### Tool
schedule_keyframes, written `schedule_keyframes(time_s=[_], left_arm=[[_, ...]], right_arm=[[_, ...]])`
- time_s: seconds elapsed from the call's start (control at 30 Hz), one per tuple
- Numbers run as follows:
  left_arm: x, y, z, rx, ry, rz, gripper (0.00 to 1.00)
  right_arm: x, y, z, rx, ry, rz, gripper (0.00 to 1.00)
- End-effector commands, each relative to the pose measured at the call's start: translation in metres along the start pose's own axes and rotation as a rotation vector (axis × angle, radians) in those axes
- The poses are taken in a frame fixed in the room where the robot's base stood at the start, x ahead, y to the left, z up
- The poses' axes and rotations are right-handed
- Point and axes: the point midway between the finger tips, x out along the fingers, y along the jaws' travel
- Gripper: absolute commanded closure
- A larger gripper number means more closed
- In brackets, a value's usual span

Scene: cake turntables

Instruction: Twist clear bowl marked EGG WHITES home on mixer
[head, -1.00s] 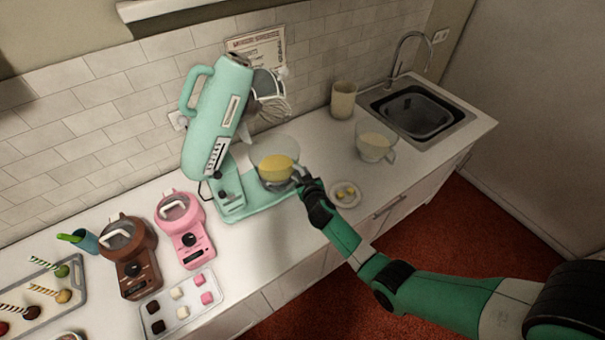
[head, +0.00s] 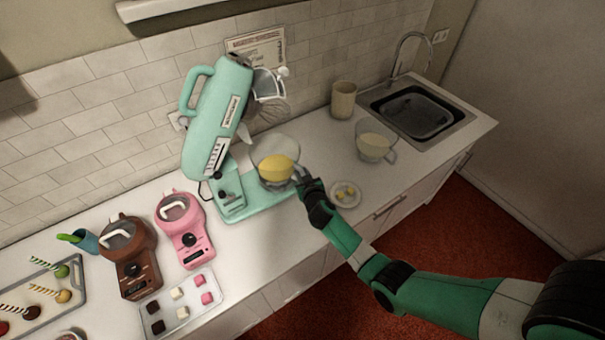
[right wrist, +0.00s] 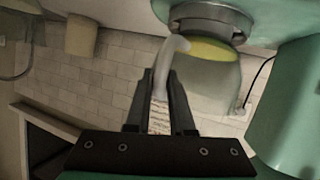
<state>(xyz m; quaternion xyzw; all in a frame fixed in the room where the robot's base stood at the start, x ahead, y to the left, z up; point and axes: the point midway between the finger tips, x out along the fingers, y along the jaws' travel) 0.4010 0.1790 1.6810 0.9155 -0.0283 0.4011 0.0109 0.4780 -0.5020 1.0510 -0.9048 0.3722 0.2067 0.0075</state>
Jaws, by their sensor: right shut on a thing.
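A clear bowl with yellow contents (head: 264,146) sits upright on the base of the mint-green stand mixer (head: 215,125). Its handle points to the front right. My right gripper (head: 304,181) is shut on that handle; the right wrist view shows the handle (right wrist: 165,65) running between the fingers (right wrist: 160,100). There the bowl (right wrist: 212,85) appears upside down, against the mixer's round seat (right wrist: 210,18). The mixer head is tilted up, its whisk above and behind the bowl. I can read no label on the bowl. My left gripper is out of view.
A second clear bowl with pale contents (head: 366,153) stands right of the mixer, near a beige canister (head: 343,99) and the sink (head: 415,112). A small plate (head: 353,201) lies close to my right gripper. Pink (head: 196,238) and brown (head: 142,268) melting pots stand left.

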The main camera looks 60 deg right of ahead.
Motion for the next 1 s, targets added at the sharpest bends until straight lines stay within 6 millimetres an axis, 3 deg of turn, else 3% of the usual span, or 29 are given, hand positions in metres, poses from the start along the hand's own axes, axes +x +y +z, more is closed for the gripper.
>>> schedule_keyframes(time_s=[0.5,1.0], left_arm=[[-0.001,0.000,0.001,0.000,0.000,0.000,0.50],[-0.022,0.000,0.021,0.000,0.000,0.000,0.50]], right_arm=[[0.000,0.000,0.000,0.002,0.001,0.001,1.00],[-0.004,-0.011,0.003,0.034,-0.010,0.081,1.00]])
